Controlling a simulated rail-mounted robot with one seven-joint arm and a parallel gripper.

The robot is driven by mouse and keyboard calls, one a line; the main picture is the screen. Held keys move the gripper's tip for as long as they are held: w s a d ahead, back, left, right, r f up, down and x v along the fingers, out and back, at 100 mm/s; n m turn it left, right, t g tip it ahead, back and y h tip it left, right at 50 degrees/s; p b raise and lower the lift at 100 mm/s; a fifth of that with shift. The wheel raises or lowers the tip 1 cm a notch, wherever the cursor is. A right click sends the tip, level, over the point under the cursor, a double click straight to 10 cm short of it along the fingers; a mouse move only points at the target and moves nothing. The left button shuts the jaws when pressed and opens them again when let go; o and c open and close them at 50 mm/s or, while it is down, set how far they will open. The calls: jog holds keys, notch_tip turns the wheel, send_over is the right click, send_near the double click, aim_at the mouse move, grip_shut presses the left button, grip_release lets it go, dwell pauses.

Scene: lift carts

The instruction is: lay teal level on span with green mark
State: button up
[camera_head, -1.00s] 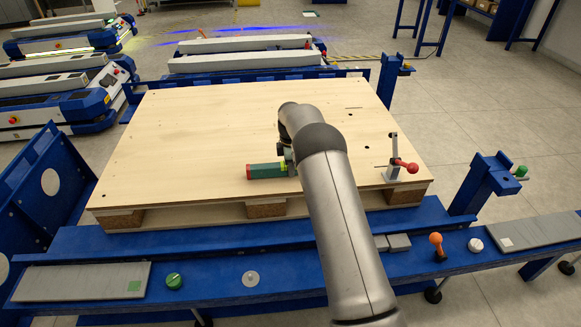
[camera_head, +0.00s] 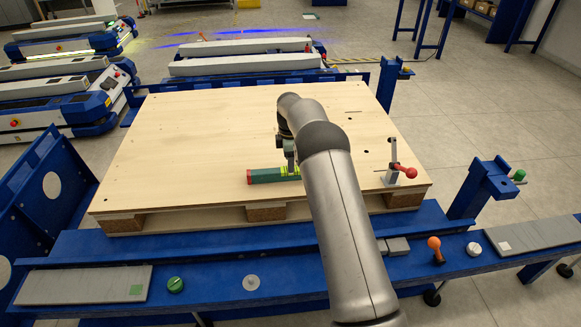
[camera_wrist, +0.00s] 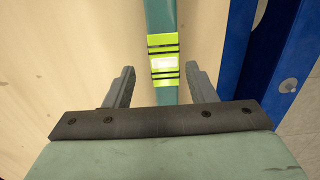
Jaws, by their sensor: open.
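The teal level (camera_head: 266,176) lies flat on the pale wooden board, with a red end cap at its left and yellow-green bands near my gripper (camera_head: 289,160). In the wrist view the level (camera_wrist: 161,25) runs between my open fingers (camera_wrist: 160,78), with its banded vial part (camera_wrist: 164,62) between the tips and a gap on either side. I cannot tell how far down the tips reach. The span with the green mark (camera_head: 75,285) is a flat grey plate at the front left; its green square is near its right end. My arm hides part of the board.
The wooden board (camera_head: 200,130) sits on the blue cart frame (camera_head: 215,262). A green knob (camera_head: 175,285), a grey disc (camera_head: 251,282) and an orange knob (camera_head: 435,246) line the front rail. A red-handled clamp (camera_head: 400,170) stands on the board's right. Another grey span (camera_head: 535,235) is at right.

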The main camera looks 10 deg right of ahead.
notch_tip(320, 180, up, 12)
jog(key=p, duration=0.3)
jog(key=s+r+m, duration=0.4)
jog(key=s+r, duration=0.3)
jog(key=s, duration=0.2)
jog(key=s+f+m, duration=0.1)
jog(key=s+m, duration=0.5)
jog(key=s, duration=1.3)
jog(key=s+f+m, duration=0.1)
jog(key=s+m, duration=0.6)
jog(key=s, duration=1.3)
jog(key=shift+f+g, duration=0.3)
